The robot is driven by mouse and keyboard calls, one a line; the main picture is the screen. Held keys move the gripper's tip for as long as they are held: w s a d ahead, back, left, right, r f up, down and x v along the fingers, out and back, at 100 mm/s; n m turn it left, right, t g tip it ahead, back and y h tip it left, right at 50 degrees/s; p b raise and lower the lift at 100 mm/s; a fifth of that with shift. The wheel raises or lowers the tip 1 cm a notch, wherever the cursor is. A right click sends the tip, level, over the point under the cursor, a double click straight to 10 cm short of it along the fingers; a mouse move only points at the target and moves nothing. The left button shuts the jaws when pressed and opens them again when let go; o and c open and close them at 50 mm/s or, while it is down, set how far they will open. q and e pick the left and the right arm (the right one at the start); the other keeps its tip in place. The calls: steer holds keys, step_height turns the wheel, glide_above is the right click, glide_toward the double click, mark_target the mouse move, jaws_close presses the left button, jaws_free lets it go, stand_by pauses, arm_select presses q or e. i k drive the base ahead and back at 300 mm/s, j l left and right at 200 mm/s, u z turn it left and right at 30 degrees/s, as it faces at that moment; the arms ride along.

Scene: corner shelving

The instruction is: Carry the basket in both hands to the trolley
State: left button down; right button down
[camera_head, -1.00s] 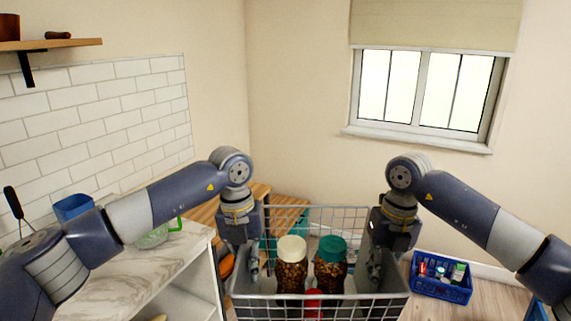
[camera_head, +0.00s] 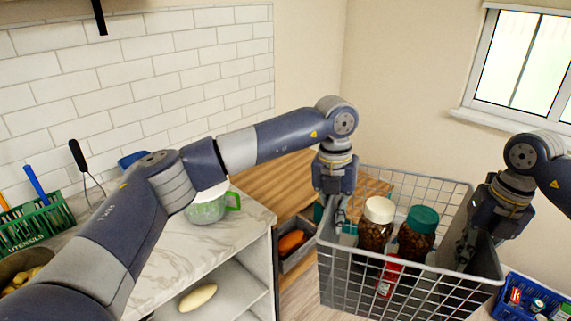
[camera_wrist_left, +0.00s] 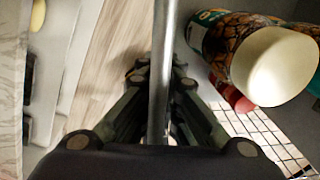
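The grey wire basket (camera_head: 345,278) is in front of me in the head view. It holds a jar with a cream lid (camera_head: 379,209), a jar with a teal lid (camera_head: 422,218) and a red item (camera_head: 389,277). My left gripper (camera_head: 339,216) is shut on the basket's left rim; in the left wrist view the rim bar (camera_wrist_left: 163,60) runs between its fingers (camera_wrist_left: 160,85). My right gripper (camera_head: 468,248) is at the basket's right rim and looks shut on it, its fingertips partly hidden. I cannot pick out a trolley for sure.
A marble-topped counter (camera_head: 240,222) with a green bowl (camera_head: 207,208) and utensil rack (camera_head: 38,228) stands at left. A blue crate (camera_head: 533,290) is at lower right.

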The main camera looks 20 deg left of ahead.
mark_target(276, 169)
steer(key=i+z, duration=0.25)
steer(key=i, duration=1.2)
steer(key=i+u, duration=0.75)
steer(key=i+j+u, duration=0.1)
steer(key=u, duration=0.3)
steer(key=i+u, duration=0.4)
steer(key=u, duration=0.6)
steer(key=i+l, duration=0.05)
